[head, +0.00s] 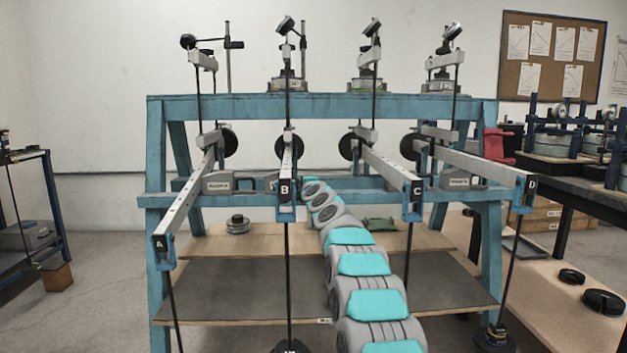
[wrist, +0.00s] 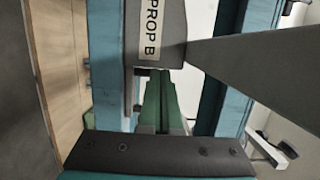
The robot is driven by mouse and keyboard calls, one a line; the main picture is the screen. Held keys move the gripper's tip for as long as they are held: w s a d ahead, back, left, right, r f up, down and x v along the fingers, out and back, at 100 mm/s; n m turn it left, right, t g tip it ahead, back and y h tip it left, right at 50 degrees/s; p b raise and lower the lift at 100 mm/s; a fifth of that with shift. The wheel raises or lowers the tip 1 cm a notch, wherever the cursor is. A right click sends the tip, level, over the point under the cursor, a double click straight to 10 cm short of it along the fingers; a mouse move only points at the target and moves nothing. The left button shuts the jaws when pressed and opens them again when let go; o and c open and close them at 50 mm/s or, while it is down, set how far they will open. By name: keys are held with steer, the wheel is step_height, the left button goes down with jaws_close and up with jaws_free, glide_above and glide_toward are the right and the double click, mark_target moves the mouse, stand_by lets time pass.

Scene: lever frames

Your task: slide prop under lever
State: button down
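The lever labelled B (head: 289,165) reaches forward from the blue frame, with its hanging rod below the front end. A grey block labelled PROP B (wrist: 157,35) is close ahead of the wrist camera, with its label turned sideways. A grey beam (wrist: 255,65) runs beside it on the right and looks like a lever; whether they touch is unclear. My arm reaches up to the frame just right of lever B. My gripper's dark bar crosses the bottom of the wrist view, with a green narrow piece between it and the block.
Levers A (head: 187,205), C (head: 394,172) and D (head: 480,165) flank lever B. Grey blocks PROP A (head: 217,184) and another labelled one (head: 458,180) rest on the blue rail. A green object (head: 379,224) and a round weight (head: 238,225) lie on the wooden shelf.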

steer(key=shift+s+a+f, duration=0.15)
steer(key=shift+a, duration=0.2)
